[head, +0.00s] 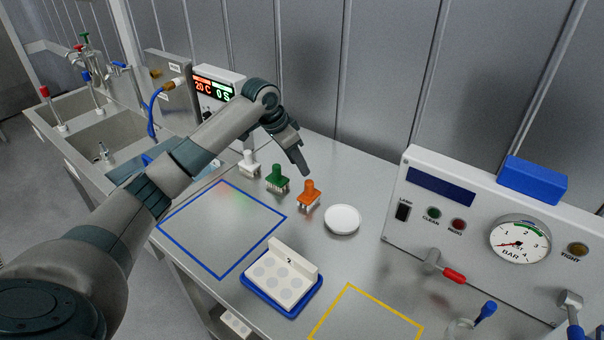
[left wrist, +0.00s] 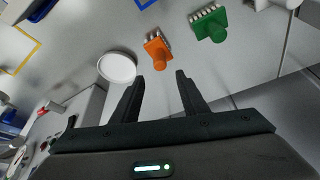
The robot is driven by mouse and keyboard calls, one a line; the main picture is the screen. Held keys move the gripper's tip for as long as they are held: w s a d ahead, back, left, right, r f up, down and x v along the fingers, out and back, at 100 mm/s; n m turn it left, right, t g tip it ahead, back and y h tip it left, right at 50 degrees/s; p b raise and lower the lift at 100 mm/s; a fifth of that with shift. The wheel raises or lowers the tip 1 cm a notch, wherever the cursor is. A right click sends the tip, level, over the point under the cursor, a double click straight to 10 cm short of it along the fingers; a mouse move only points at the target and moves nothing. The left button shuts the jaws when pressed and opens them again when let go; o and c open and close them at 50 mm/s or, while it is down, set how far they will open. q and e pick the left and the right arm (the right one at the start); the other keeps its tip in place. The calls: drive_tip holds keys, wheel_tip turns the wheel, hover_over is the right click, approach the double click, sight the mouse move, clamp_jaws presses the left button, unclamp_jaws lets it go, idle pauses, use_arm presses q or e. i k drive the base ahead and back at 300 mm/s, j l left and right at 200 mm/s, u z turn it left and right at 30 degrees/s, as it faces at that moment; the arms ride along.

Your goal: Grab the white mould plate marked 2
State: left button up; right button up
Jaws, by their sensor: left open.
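The white mould plate (head: 277,280) has shallow round cavities and a raised back strip with a small dark mark too small to read surely. It lies in a shallow blue tray (head: 250,285) on the bench. In the left wrist view, a blue and white piece at the top left edge may be this tray and plate, but it is cut off. My left gripper (head: 303,168) is beyond the plate, above the bench near the orange stamp. Its two fingers stand apart and empty in the left wrist view (left wrist: 160,75). My right gripper is out of view.
An orange stamp (head: 309,195), green stamp (head: 277,180), white stamp (head: 248,163) and round white dish (head: 342,219) stand behind the plate. A gauge panel (head: 480,245) with levers is at right. Blue (head: 172,220) and yellow (head: 350,289) outlined areas look empty.

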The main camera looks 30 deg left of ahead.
sight(284, 274)
drive_tip(key=u, duration=1.05)
